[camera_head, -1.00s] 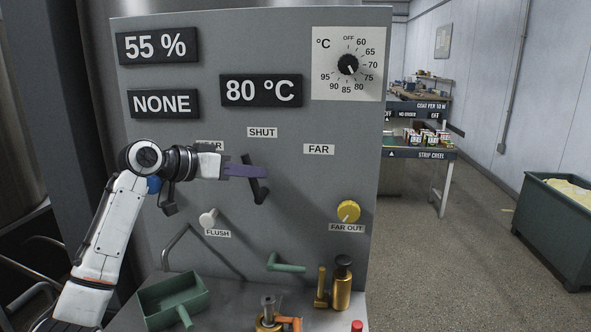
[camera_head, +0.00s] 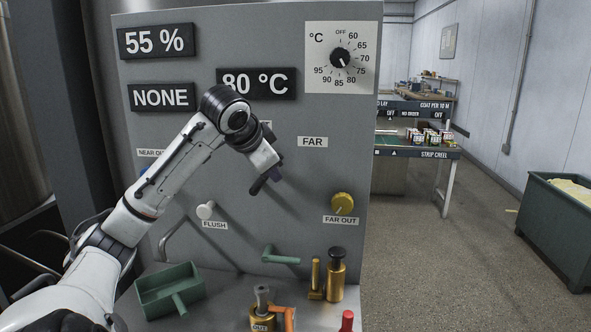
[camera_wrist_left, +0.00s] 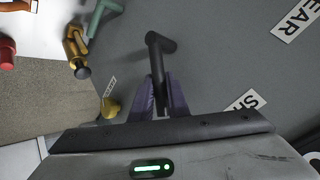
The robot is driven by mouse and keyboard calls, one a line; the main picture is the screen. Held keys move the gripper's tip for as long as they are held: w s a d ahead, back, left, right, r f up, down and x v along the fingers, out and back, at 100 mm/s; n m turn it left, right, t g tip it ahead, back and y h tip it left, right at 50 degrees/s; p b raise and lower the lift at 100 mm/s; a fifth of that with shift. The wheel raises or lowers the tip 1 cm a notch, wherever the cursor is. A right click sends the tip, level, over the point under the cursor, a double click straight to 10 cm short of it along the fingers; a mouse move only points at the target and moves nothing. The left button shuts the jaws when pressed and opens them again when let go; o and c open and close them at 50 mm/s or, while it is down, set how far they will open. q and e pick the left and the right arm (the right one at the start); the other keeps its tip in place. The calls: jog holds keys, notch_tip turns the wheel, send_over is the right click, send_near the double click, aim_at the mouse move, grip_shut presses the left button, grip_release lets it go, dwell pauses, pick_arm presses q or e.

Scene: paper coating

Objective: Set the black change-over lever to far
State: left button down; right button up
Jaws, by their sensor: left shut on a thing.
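The black change-over lever (camera_wrist_left: 159,62) is on the grey panel. In the left wrist view it runs in between the purple fingers of my left gripper (camera_wrist_left: 160,103), which are shut on it. In the head view, my left gripper (camera_head: 270,178) is in front of the panel, below and left of the FAR label (camera_head: 312,142). My wrist hides most of the lever there and nearly all of the SHUT label, which shows partly in the left wrist view (camera_wrist_left: 245,103). The NEAR label (camera_wrist_left: 298,18) is cut off at that view's top right. My right gripper is out of view.
A yellow knob (camera_head: 342,203) is right of the lever and a white FLUSH knob (camera_head: 206,210) is lower left. A green handle (camera_head: 281,257), a green tray (camera_head: 169,289) and brass parts (camera_head: 335,279) are below.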

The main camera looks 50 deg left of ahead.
pick_arm(q)
jog(key=shift+w+d+f+g+y+p, duration=0.1)
jog(key=shift+d+f+g+y+p, duration=0.1)
jog(key=shift+g+y+p, duration=0.1)
jog(key=shift+w+d+f+m+g, duration=0.1)
jog(key=shift+w+f+m+g, duration=0.1)
jog(key=shift+m+g, duration=0.15)
jog(key=shift+f+y, duration=0.1)
jog(key=shift+y, duration=0.2)
jog(key=c, duration=1.7)
grip_release()
jog(key=shift+s+d+r, duration=0.2)
jog(key=shift+r, duration=0.15)
jog(key=v, duration=0.9)
jog(key=shift+s+d+r+p, duration=0.1)
jog(key=shift+s+r+p, duration=0.05)
jog(key=shift+s+p, duration=0.15)
